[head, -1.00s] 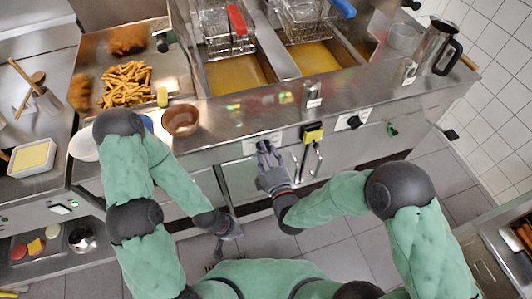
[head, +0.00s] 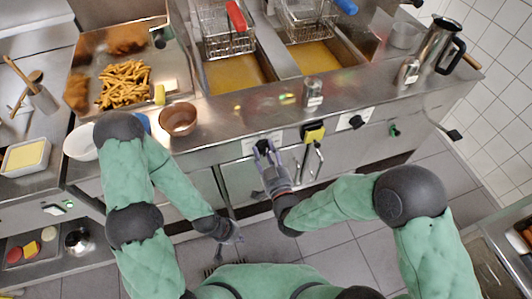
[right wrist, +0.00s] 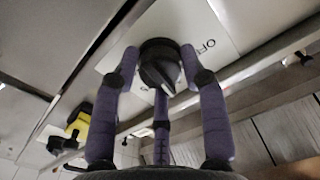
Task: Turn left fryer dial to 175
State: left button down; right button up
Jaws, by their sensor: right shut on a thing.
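The left fryer dial (right wrist: 159,64) is a round black knob on a pale plate (right wrist: 203,30) in the right wrist view. "OFF" is printed to its upper right; other markings are partly covered. A pale mark shows on the knob's lower part, but I cannot read its setting. My right gripper (right wrist: 163,75) is shut on the dial, with fingers on both sides and one below. In the head view my right gripper (head: 264,150) is at the fryer front and hides the dial. My left gripper (head: 230,236) hangs low over the floor, away from the dial; its opening is unclear.
A yellow-and-black device (head: 314,133) is just right of my right gripper, with handles below it. Another black dial (head: 356,122) is further right. Two oil vats with baskets (head: 228,40) are behind. A brown bowl (head: 178,119) stands near the counter's front edge.

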jog(key=m, duration=0.4)
jog(key=shift+s+f+m, duration=0.1)
jog(key=shift+f+m, duration=0.2)
jog(key=shift+a+m, duration=0.1)
jog(key=shift+m, duration=2.4)
jog(key=o, duration=1.1)
jog(key=shift+c, duration=0.2)
jog(key=shift+o, duration=0.4)
jog(key=shift+r, duration=0.15)
jog(key=v, duration=1.2)
